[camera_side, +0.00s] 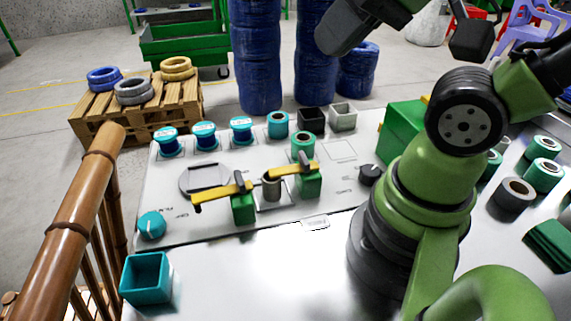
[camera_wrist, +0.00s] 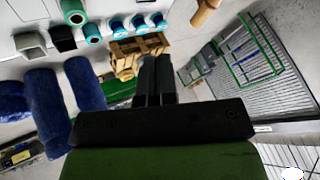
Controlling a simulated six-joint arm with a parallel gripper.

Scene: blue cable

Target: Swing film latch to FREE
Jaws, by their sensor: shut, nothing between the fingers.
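Two yellow levers with dark handles sit on green posts on the white panel in the side view: a left lever (camera_side: 222,193) and a right lever (camera_side: 292,170). A grey cylinder (camera_side: 271,187) stands between them. I cannot tell which part is the film latch, and no FREE marking is readable. The left lever's yellow end points left; the right lever's yellow end reaches left toward the cylinder. My gripper (camera_wrist: 156,60) is shut and empty in the wrist view, away from the panel. In the side view my arm is raised, well clear of both levers.
On the panel (camera_side: 215,225) are a teal knob (camera_side: 151,225), a black knob (camera_side: 370,174), a round grey disc (camera_side: 205,180) and several spools and cups along the back. A teal open box (camera_side: 146,278) stands front left. A bamboo rail (camera_side: 75,205) borders the left side.

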